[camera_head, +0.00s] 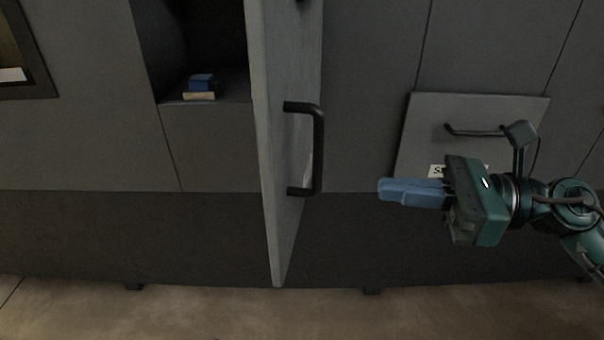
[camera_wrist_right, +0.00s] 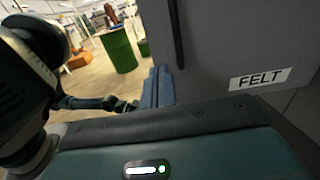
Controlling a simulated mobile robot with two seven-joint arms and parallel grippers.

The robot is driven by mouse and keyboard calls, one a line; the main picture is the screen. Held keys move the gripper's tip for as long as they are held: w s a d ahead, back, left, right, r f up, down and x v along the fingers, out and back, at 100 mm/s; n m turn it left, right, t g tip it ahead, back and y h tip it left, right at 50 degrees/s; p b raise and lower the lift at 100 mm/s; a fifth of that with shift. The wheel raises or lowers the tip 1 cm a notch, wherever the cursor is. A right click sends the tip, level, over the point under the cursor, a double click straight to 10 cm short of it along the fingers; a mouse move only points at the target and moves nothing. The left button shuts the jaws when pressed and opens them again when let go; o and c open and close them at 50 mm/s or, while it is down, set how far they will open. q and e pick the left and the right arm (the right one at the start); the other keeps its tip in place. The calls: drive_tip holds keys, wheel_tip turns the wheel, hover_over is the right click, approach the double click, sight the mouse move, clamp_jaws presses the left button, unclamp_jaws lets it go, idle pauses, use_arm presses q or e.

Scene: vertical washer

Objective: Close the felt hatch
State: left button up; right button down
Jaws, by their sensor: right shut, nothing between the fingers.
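The felt hatch (camera_head: 285,215) is a tall grey door standing open, sticking out from the grey cabinet front. A black bar handle (camera_head: 318,150) is on its right face. In the right wrist view, the hatch (camera_wrist_right: 215,60) shows a white "FELT" label (camera_wrist_right: 260,79). My right gripper (camera_head: 383,190) is shut and empty, with its blue fingers pointing left toward the handle side of the hatch. In the head view there is a gap between fingertips and hatch. The shut fingers also show in the wrist view (camera_wrist_right: 157,87). My left gripper is out of view.
Left of the hatch is an open compartment (camera_head: 205,125) with a small blue item (camera_head: 201,82) on a pale block. A smaller grey panel (camera_head: 425,125) with a black handle and partly hidden label is behind my right gripper. The floor (camera_head: 200,310) in front is clear.

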sight(281, 176)
drive_tip(key=a+p, duration=0.1)
drive_tip(key=a, duration=0.2)
drive_tip(key=w+a+p, duration=0.1)
drive_tip(key=a+p, duration=0.1)
drive_tip(key=a, duration=0.2)
drive_tip(key=a+p, duration=0.1)
drive_tip(key=a, duration=0.2)
drive_tip(key=shift+w+a+r, duration=0.2)
drive_tip(key=shift+w+a, duration=0.2)
drive_tip(key=shift+w+a+f+p, duration=0.1)
drive_tip(key=shift+a+p, duration=0.2)
drive_tip(key=shift+a, duration=0.1)
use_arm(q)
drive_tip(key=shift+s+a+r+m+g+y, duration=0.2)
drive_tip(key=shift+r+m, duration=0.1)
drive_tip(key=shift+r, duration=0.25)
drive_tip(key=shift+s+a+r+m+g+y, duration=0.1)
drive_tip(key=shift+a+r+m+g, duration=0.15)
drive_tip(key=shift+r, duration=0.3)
use_arm(e)
drive_tip(key=shift+f, duration=0.1)
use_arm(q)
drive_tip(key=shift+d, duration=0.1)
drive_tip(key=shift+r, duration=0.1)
use_arm(e)
drive_tip(key=shift+a, duration=0.1)
